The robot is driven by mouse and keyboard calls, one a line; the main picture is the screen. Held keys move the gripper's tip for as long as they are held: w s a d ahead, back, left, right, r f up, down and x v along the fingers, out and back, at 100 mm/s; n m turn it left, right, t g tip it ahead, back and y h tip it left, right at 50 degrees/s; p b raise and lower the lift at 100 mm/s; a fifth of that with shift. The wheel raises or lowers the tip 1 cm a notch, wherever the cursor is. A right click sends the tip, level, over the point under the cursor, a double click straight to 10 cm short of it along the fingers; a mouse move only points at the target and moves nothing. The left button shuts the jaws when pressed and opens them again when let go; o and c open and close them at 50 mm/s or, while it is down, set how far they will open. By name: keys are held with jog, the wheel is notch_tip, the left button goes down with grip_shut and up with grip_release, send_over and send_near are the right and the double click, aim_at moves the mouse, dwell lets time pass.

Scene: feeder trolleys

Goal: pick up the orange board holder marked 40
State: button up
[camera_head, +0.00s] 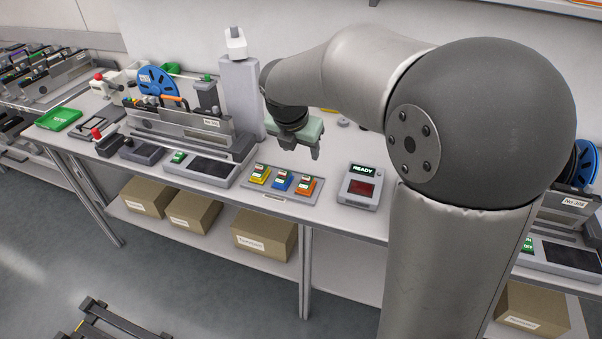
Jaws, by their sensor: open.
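An orange board holder (304,187) stands at the right end of a grey tray (277,193) on the bench. A blue holder (282,181) and a yellow holder (260,174) stand to its left on the same tray. Each has a small label on top, too small to read here. My gripper (305,150) is pale green and points down above and behind the tray, over the orange and blue holders' side. It is open, with nothing seen between its fingers, and apart from the holders.
A box with a READY display (361,186) stands right of the tray. A feeder unit with a blue reel (158,82) stands to the left. Cardboard boxes (264,236) sit on the shelf below.

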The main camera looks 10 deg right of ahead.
jog(key=n, duration=0.1)
send_near(306, 177)
jog(key=x, duration=0.5)
jog(key=shift+d+r, duration=0.15)
jog(key=shift+a+p+x, duration=0.2)
jog(key=shift+p+x, duration=0.1)
jog(key=shift+x, duration=2.5)
jog(key=c, duration=1.1)
jog(key=shift+r, duration=0.1)
